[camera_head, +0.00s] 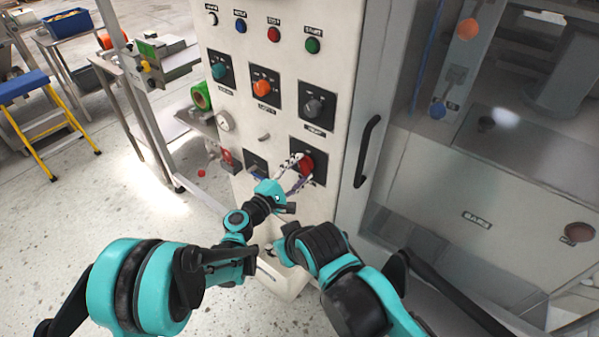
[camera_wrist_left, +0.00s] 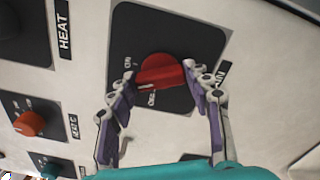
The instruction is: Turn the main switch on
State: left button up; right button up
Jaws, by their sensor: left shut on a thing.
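The main switch is a red rotary knob (camera_head: 307,166) on a black square plate, low on the front of the pale control cabinet. In the left wrist view the knob (camera_wrist_left: 160,72) has a white line at its left end, near small markings that are hard to read. A finger partly covers its label. My left gripper (camera_head: 297,164) is shut on the knob, one finger at each end of it; its fingers also show in the left wrist view (camera_wrist_left: 165,85). My right arm's front end (camera_head: 283,240) is lower down, apart from the panel; its fingers cannot be made out.
Above are a dark knob (camera_head: 315,106), an orange knob (camera_head: 262,88), a teal knob (camera_head: 220,71) and a row of push buttons. A black door handle (camera_head: 367,152) stands out to the right. Open floor (camera_head: 60,215) lies at left, with a blue step stool (camera_head: 26,86).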

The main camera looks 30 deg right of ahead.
pick_arm(q)
jog(key=m+b, duration=0.1)
jog(key=m, duration=0.4)
jog(key=shift+f, duration=0.1)
jog(key=shift+m, duration=0.3)
dwell(0.4)
jog(key=o, duration=1.2)
jog(key=shift+c, duration=0.2)
jog(key=v, duration=0.7)
jog(key=shift+a, duration=0.2)
jog(key=shift+s, duration=0.1)
